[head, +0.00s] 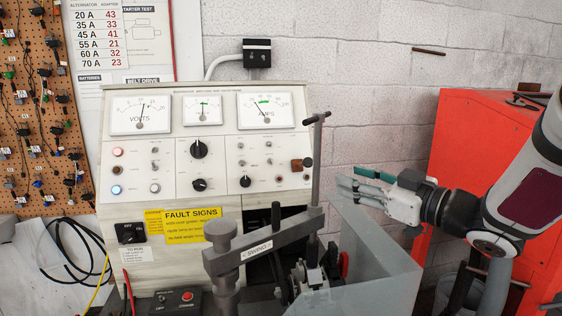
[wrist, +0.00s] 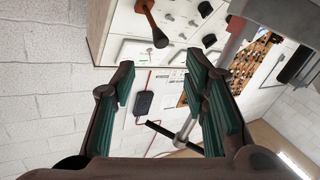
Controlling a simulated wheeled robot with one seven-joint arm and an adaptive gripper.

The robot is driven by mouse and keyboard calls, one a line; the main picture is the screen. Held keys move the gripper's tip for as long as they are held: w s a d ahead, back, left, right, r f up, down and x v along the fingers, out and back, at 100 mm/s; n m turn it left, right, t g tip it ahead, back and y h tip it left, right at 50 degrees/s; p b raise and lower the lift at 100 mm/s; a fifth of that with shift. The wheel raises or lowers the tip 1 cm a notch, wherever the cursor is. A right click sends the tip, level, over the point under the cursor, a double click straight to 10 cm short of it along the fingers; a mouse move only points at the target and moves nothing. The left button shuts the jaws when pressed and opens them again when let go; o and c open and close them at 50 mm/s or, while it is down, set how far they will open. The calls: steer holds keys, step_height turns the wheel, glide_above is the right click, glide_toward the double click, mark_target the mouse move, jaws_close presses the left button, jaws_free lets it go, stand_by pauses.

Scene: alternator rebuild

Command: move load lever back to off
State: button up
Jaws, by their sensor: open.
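The lever that looks like the load lever is at the right side of the test bench panel, a brown piece (head: 296,165) with a dark round knob (head: 308,162). In the wrist view, the brown lever (wrist: 147,14) sticks out from the panel at the top, its dark knob (wrist: 160,39) beyond my fingertips. My gripper (head: 357,183) is open and empty, to the right of the lever and apart from it. Its green-padded fingers (wrist: 163,80) are spread in the wrist view with nothing between them. I cannot tell the lever's marked positions.
A tall T-handled rod (head: 317,165) stands between the lever and my gripper in the head view. The swing arm (head: 265,243) and a clear guard (head: 375,262) lie below. A red cabinet (head: 475,140) stands at right. The bench panel (head: 225,150) carries meters and knobs.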

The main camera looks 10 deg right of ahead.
mark_target(310, 164)
steer(key=x, duration=1.3)
steer(key=shift+w+a, duration=0.25)
steer(key=shift+w, duration=0.05)
jaws_close()
